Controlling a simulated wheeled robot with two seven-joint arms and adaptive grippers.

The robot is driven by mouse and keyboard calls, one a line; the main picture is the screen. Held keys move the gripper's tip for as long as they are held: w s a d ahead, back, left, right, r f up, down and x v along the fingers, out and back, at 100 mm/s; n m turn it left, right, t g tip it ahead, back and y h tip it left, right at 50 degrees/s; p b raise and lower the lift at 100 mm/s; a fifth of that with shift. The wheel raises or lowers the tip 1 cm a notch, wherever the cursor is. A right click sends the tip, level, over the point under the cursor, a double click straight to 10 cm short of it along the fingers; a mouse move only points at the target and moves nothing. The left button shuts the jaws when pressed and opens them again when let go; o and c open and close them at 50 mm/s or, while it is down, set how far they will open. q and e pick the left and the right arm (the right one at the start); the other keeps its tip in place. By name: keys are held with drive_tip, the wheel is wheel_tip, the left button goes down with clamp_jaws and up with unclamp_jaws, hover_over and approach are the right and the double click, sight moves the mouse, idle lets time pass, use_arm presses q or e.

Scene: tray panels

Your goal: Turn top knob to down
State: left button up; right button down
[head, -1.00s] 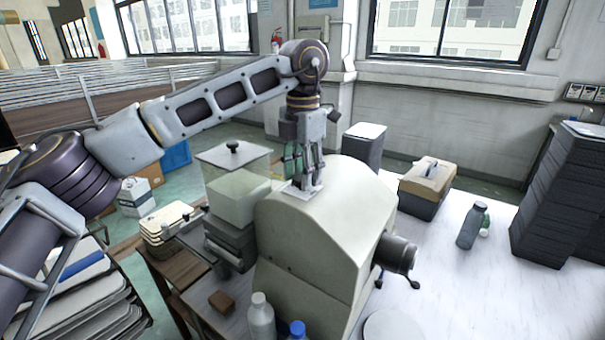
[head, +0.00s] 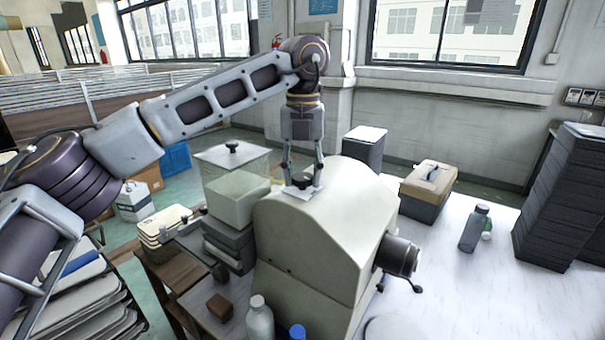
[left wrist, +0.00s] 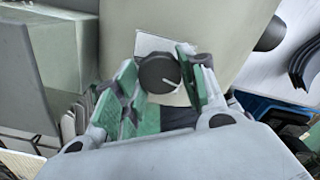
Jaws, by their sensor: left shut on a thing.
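A cream machine housing (head: 310,230) stands on the table, with a light plate (head: 292,192) on its top. A dark round knob (head: 301,180) sits on that plate. My left gripper (head: 303,178) points straight down from above, shut on the knob. In the left wrist view its green-padded fingers (left wrist: 160,85) stand on either side of the knob, and part of the plate is hidden. My right gripper does not show.
A dark cylinder with levers (head: 398,257) sticks out of the housing's right side. Bottles (head: 259,320) stand in front, and stacked boxes (head: 232,240) stand close on the left. A toolbox (head: 427,190) and a grey bottle (head: 474,230) are to the right, with clear white tabletop between.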

use_arm(q)
drive_tip(key=shift+n, duration=1.5)
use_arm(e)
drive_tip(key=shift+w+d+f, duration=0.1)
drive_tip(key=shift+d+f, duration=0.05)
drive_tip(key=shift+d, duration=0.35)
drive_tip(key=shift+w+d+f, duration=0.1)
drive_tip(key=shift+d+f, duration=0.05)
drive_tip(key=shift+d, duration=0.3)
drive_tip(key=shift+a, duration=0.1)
